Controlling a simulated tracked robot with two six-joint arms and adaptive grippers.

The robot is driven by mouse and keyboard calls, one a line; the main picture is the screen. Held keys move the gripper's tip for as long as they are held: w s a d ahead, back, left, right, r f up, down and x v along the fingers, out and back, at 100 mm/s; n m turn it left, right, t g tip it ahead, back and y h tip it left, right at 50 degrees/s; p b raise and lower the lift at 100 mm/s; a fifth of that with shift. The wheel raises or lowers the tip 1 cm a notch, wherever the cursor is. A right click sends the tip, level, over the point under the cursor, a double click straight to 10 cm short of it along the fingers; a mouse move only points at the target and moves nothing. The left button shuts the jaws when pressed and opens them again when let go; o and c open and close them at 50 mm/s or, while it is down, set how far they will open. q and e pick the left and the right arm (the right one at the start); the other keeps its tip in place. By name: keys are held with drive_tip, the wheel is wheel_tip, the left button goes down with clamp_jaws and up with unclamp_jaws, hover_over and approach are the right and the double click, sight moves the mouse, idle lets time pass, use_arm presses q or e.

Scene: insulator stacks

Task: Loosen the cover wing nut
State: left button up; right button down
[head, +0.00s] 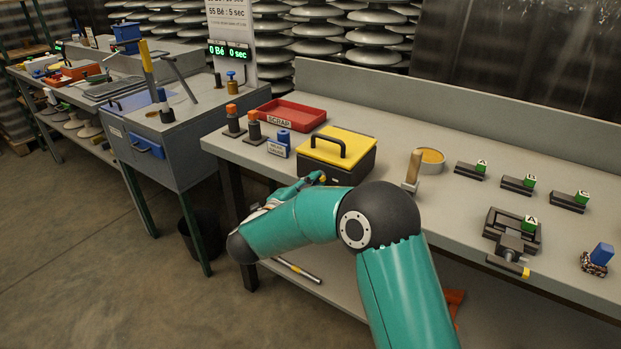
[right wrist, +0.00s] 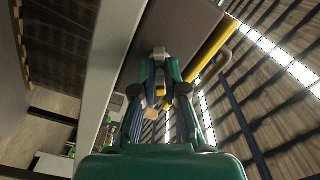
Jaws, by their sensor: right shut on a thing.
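The dark box (head: 340,165) with a yellow cover (head: 338,145) and a black handle stands at the front edge of the bench. My right gripper (head: 318,178) is at the front face of the box, below the cover. In the right wrist view its fingers (right wrist: 160,66) are closed on a small grey piece at the dark box face, which I take to be the wing nut (right wrist: 160,53). The fingers hide most of it. The yellow cover edge (right wrist: 212,50) shows beside the fingers. My left gripper is out of view.
A red scrap tray (head: 291,114), orange-topped posts (head: 254,128) and a blue-topped block (head: 280,145) stand left of the box. A brush (head: 412,170) and a round pot (head: 430,160) stand right of it. Lettered blocks (head: 518,184) and a vise (head: 512,234) sit farther right.

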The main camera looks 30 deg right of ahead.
drive_tip(key=n+p, duration=0.1)
drive_tip(key=n, duration=0.1)
drive_tip(key=n+p, duration=0.1)
drive_tip(key=shift+s+d+n+p, duration=0.1)
drive_tip(key=shift+d+n+p, duration=0.1)
drive_tip(key=shift+n+p, duration=0.2)
drive_tip(key=n+p, duration=0.2)
drive_tip(key=n, duration=0.1)
drive_tip(key=shift+n+p, duration=0.3)
drive_tip(key=shift+p, duration=0.1)
drive_tip(key=shift+f+n+p, duration=0.15)
drive_tip(key=shift+n+p, duration=0.85)
drive_tip(key=shift+n, duration=0.35)
drive_tip(key=shift+f+n+p, duration=0.1)
drive_tip(key=shift+n+p, duration=0.9)
drive_tip(key=shift+n, duration=0.35)
drive_tip(key=shift+f, duration=0.1)
drive_tip(key=c, duration=1.2)
unclamp_jaws()
drive_tip(key=shift+a+r, duration=0.1)
drive_tip(key=shift+r, duration=0.1)
